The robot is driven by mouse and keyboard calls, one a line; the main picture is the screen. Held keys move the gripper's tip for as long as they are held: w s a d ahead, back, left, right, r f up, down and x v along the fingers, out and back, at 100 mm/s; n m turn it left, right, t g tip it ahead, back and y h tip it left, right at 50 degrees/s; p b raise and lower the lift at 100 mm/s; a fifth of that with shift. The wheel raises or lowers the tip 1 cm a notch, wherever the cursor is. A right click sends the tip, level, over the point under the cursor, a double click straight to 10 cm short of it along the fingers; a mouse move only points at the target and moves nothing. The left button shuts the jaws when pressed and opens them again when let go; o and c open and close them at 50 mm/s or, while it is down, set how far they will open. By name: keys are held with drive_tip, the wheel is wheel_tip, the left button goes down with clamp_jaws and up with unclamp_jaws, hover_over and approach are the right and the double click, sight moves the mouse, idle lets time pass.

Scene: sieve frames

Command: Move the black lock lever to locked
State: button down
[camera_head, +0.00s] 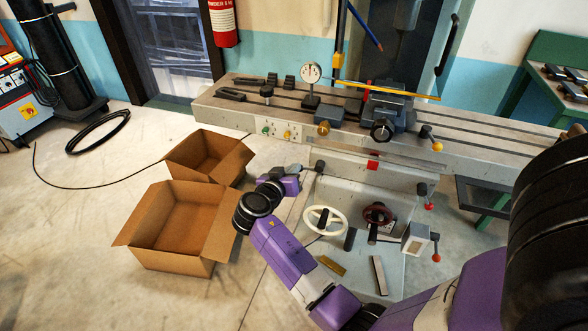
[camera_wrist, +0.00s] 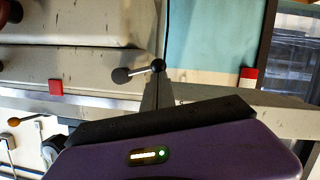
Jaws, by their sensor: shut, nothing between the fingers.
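The black lock lever (camera_head: 320,166) shows in the head view as a small dark knob on the front of the grey machine, below the table's left part. My gripper (camera_head: 301,168) is shut and empty, just left of the lever in the head view.
A red block (camera_head: 372,165) sits on the machine front, right of the lever. The long machine table (camera_head: 480,140) overhangs above. A white handwheel (camera_head: 325,221) stands below. Two open cardboard boxes (camera_head: 180,262) stand on the floor at left. A yellow-knobbed lever (camera_head: 437,146) is farther right.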

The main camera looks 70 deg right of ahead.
drive_tip(key=shift+f, duration=0.15)
drive_tip(key=f+n+g+b, duration=0.1)
drive_tip(key=f+n+b, duration=0.1)
drive_tip(key=s+f+n+g+b, duration=0.1)
drive_tip(key=n+b, duration=0.1)
drive_tip(key=shift+f+n+h+b, duration=0.3)
drive_tip(key=shift+f+h+b, duration=0.1)
drive_tip(key=shift+d, duration=0.1)
idle(0.7)
